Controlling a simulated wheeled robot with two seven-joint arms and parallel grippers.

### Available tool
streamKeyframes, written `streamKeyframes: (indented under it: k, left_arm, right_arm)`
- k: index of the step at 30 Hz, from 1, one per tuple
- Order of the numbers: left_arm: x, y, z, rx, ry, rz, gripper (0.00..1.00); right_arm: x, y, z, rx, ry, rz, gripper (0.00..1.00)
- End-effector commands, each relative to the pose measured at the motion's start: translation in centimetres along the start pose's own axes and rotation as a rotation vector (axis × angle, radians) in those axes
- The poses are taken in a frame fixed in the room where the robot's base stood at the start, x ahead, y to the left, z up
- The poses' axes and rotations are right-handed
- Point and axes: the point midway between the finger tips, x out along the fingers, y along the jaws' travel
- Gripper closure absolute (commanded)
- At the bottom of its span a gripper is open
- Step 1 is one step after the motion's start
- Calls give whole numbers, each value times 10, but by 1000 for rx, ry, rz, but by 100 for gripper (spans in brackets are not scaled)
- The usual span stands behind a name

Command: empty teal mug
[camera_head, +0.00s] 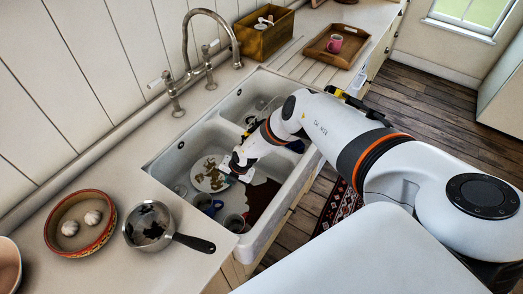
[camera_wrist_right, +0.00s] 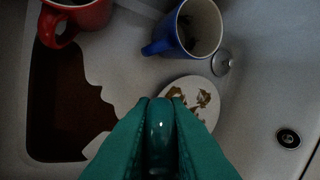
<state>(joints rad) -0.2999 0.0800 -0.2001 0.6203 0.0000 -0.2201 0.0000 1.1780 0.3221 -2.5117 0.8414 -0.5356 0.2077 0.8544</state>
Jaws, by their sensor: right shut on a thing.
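My right gripper (camera_head: 232,171) reaches down into the near basin of the white double sink (camera_head: 165,165). In the right wrist view the teal fingers (camera_wrist_right: 160,115) are closed around a rounded dark teal piece (camera_wrist_right: 160,135), which looks like part of the teal mug. The rest of the mug is hidden by the fingers, so its tilt and contents cannot be told. A dark brown pool (camera_head: 265,194) lies on the basin floor beside the gripper; it also shows in the right wrist view (camera_wrist_right: 60,110). My left gripper is out of view.
The basin also holds a blue mug (camera_wrist_right: 202,25), a red mug (camera_wrist_right: 85,15) and a white plate with brown scraps (camera_head: 199,177). On the counter are a bowl with garlic (camera_head: 65,211), a pan (camera_head: 148,223) and a tray (camera_head: 352,45) with a pink mug (camera_head: 335,43). The faucet (camera_head: 187,45) stands behind.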

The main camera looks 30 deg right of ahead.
Motion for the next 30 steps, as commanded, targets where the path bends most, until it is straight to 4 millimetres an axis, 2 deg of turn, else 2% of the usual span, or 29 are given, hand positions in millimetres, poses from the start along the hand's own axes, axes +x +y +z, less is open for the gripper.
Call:
streamKeyframes:
  k: [6,10,12,19,30]
  left_arm:
    - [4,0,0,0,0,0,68]
    - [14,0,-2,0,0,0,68]
    - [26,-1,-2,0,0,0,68]
    - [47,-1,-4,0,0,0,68]
    - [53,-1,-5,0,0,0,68]
  right_arm:
    - [8,-8,-1,-2,10,108,100]
    - [16,-10,-1,3,9,195,100]
    - [21,-11,-2,4,7,239,100]
    - [24,-16,-2,6,5,338,100]
    - [22,-18,-2,9,5,379,100]
